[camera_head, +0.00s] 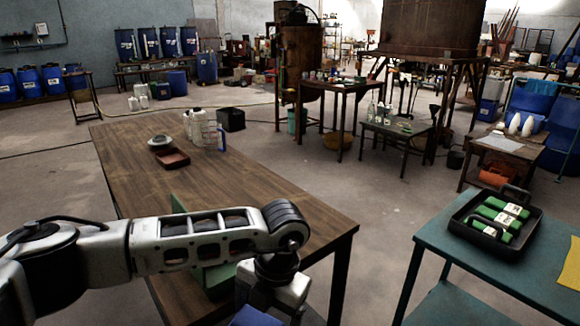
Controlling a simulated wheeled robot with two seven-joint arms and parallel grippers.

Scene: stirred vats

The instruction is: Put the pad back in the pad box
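My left arm reaches in from the left over the brown table, and its gripper (270,294) points down near the table's front right end. The fingers are hidden or cut off by the lower edge, so I cannot see whether they are open. A blue object (254,317) shows just below the gripper at the bottom edge; I cannot tell whether it is held. A green upright panel or box (217,283) stands on the table, partly hidden behind my arm. I cannot tell for sure which thing is the pad or the pad box. My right gripper is not in view.
The brown table (250,190) has a clear middle. At its far end are a dark red tray (173,160), a round grey item (160,142), and white jugs with a clear pitcher.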

